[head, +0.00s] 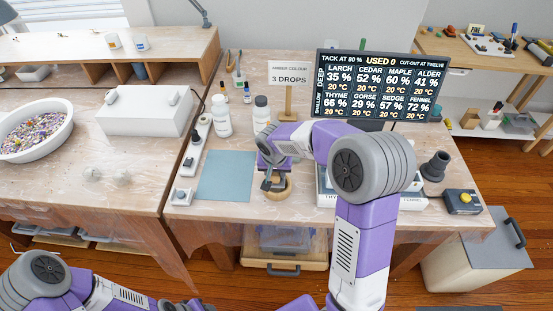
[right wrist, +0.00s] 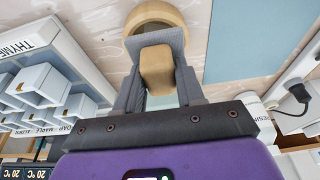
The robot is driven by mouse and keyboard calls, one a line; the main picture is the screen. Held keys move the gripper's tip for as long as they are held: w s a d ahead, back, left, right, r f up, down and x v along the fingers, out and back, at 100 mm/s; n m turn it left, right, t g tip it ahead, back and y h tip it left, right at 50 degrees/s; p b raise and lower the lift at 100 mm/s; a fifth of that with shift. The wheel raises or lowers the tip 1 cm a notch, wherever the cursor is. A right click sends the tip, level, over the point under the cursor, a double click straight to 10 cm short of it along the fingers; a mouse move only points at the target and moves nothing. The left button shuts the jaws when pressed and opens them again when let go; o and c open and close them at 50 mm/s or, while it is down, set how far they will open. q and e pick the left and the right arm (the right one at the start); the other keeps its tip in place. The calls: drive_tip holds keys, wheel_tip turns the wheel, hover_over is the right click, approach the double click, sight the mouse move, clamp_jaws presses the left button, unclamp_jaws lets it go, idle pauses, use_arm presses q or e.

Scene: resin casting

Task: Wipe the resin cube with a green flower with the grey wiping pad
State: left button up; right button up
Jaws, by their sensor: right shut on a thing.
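My right gripper (head: 272,184) points down at the bench beside the blue mat. In the right wrist view its fingers (right wrist: 158,88) are closed on a tan block with a grey slab at its far end, which looks like the grey wiping pad (right wrist: 157,68). The pad is at a round wooden ring or dish (right wrist: 133,40), also seen in the head view (head: 284,191); I cannot tell whether they touch. I cannot make out a resin cube with a green flower in either view. My left arm shows at the lower left, its gripper out of view.
The blue mat (head: 227,176) lies bare left of the gripper. White bottles (head: 221,116) and a sign (head: 289,78) stand behind. A display screen (head: 380,88) and labelled white containers (right wrist: 40,84) are on the right. A white bowl (head: 33,130) stands on the left table.

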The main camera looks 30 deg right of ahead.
drive_tip(key=shift+r+p, duration=1.85)
drive_tip(key=shift+r, duration=0.95)
